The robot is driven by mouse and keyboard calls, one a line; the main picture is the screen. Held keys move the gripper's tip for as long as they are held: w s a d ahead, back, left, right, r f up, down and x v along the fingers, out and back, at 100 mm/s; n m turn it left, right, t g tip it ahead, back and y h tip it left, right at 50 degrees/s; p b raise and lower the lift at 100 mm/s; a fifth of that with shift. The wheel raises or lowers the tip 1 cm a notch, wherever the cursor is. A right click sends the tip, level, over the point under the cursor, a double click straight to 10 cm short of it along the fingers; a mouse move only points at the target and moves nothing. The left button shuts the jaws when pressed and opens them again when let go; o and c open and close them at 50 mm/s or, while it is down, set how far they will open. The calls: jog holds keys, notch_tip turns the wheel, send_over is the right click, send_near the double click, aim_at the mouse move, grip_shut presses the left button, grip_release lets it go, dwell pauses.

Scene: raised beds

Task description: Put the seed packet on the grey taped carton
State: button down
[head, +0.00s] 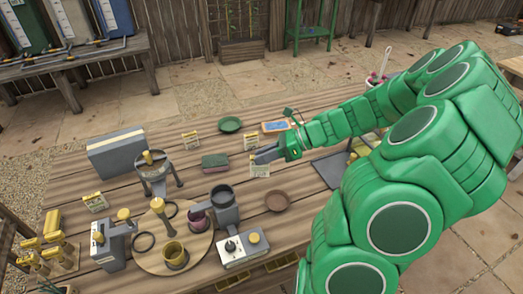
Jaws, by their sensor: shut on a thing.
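My gripper (262,156) reaches in from the right over the middle of the wooden table. It is shut on a small pale packet with yellow print, which I take to be the seed packet (259,170); it hangs just below the fingertips. Whether its lower edge touches the table I cannot tell. The grey taped carton (116,158) lies on the table at the left, a long low box with a paler strip along its top. Its top looks bare. The gripper is well to the right of it.
Between gripper and carton stand a dark tripod-like stand (155,172), a green sponge-like block (215,161) and another small yellow-and-white card (190,140). A green dish (229,125) lies farther back. A round wooden board (165,240) with cups and tools fills the front.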

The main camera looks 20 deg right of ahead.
jog(key=shift+s+a+r, duration=0.1)
jog(key=shift+s+r, duration=0.2)
jog(key=shift+s, duration=0.25)
jog(key=shift+s+a+r, duration=0.1)
jog(key=shift+s+r, duration=0.15)
jog(key=shift+s, duration=0.3)
